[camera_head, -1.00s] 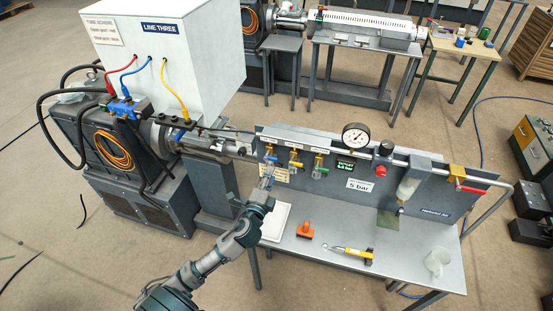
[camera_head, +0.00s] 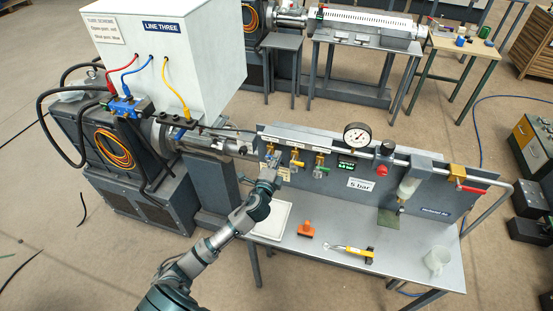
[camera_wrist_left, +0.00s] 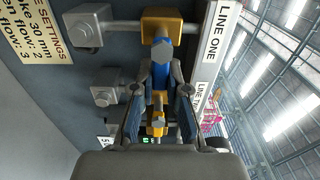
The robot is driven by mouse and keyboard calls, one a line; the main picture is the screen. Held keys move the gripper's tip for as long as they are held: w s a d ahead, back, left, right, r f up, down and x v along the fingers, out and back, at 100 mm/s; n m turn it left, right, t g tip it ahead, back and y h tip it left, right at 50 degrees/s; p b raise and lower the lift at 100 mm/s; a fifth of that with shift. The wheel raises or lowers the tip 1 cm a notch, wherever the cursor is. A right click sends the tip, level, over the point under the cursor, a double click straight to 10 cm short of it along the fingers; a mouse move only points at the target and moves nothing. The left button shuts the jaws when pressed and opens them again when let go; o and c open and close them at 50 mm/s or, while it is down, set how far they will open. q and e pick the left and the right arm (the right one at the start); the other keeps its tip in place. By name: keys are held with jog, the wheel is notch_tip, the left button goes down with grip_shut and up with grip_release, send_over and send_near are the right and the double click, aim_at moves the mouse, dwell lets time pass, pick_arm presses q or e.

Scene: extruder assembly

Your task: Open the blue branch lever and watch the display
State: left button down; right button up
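The blue branch lever (camera_wrist_left: 160,72) sits under a brass valve body (camera_wrist_left: 158,22) beside the LINE ONE label. My left gripper (camera_wrist_left: 162,78) has its fingers on both sides of this lever and appears shut on it. In the head view my left gripper (camera_head: 270,172) reaches the leftmost valve of the panel and mostly hides the lever. The small dark display (camera_head: 346,166) with green text is on the panel, right of the valves; its digits are too small to read surely. My right gripper is not in view.
The yellow lever (camera_head: 297,163) and green lever (camera_head: 320,170) sit just right of the blue one. A gauge (camera_head: 357,136), a red knob (camera_head: 381,170) and a red-handled valve (camera_head: 470,188) are further right. The bench holds an orange object (camera_head: 306,229), a yellow-black tool (camera_head: 350,250) and a mug (camera_head: 437,261).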

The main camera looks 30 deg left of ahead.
pick_arm(q)
jog(key=shift+a+f, duration=0.1)
jog(key=shift+a, duration=0.15)
